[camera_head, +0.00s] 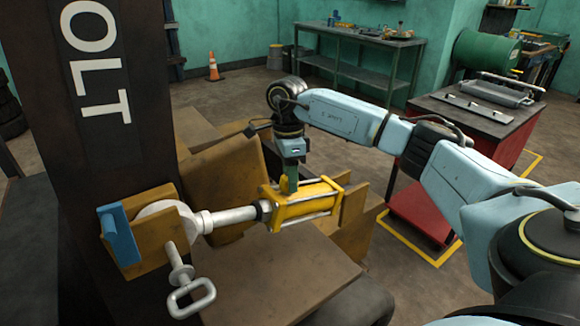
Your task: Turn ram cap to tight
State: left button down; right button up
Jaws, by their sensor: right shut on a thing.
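The yellow hydraulic ram (305,203) lies level across the middle, with several silver tie rods along its body. Its silver rod (233,217) runs left to a round eye in a yellow bracket (140,240). The ram cap (268,204) appears to be the end of the yellow body on the rod side, beside a dark ring. My right gripper (290,188) comes down from above onto this end. It is shut, apparently on the ram cap; its fingertips and exact hold are partly hidden. Whether the cap is tight cannot be told. My left gripper is not in view.
A dark mast (95,180) marked "OLT" stands close on the left. Brown plates (285,275) surround the ram. A red cart (480,115) and a green bench (355,38) stand behind.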

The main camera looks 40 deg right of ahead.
jog(key=m+p, duration=0.2)
jog(key=m, duration=0.1)
jog(key=shift+r+m+g+y, duration=0.15)
jog(key=shift+m+g+y, duration=0.15)
jog(key=m+y+p, duration=0.1)
jog(key=m+p, duration=0.2)
jog(key=m, duration=0.2)
jog(key=shift+d+g, duration=0.1)
jog(key=shift+g, duration=0.2)
jog(key=m+p, duration=0.1)
jog(key=m, duration=0.2)
jog(key=m+y+p, duration=0.1)
jog(key=m+p, duration=0.1)
jog(key=shift+m+y, duration=0.3)
jog(key=shift+m, duration=0.1)
jog(key=shift+d+m+y+p, duration=0.1)
jog(key=shift+m+y+p, duration=0.4)
jog(key=shift+m+p, duration=1.15)
jog(key=shift+f+m+b, duration=0.2)
jog(key=shift+m+b, duration=0.1)
jog(key=shift+m, duration=0.25)
jog(key=o, duration=1)
